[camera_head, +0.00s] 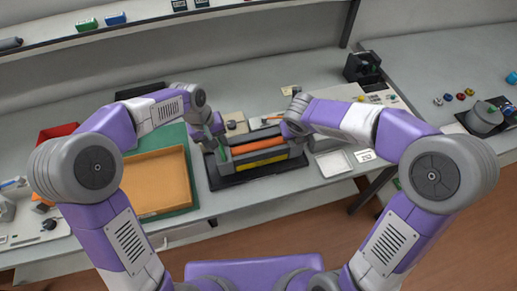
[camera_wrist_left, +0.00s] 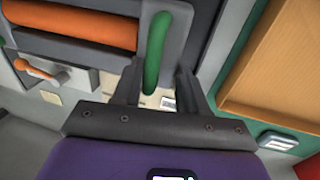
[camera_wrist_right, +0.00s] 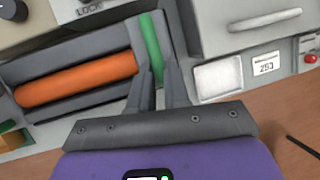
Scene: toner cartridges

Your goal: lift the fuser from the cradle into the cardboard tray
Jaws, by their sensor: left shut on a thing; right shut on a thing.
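The fuser (camera_head: 258,156) is a long dark grey unit with an orange roller along its front and a green handle at each end. It is over the black cradle (camera_head: 262,178) at the middle of the bench; I cannot tell whether it is raised off it. My left gripper (camera_head: 217,143) is shut on the left green handle, also seen in the left wrist view (camera_wrist_left: 158,45). My right gripper (camera_wrist_right: 159,80) is shut on the other green handle (camera_wrist_right: 151,42); the arm mostly hides it in the head view. The shallow cardboard tray (camera_head: 160,208) lies left of the cradle, empty.
A green mat (camera_head: 188,206) lies under the tray. A red bin (camera_head: 57,131) stands at the far left. A small white tray (camera_head: 333,163) and label card (camera_head: 364,155) lie right of the cradle. A black device (camera_head: 362,67) stands behind right. A shelf runs along the back.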

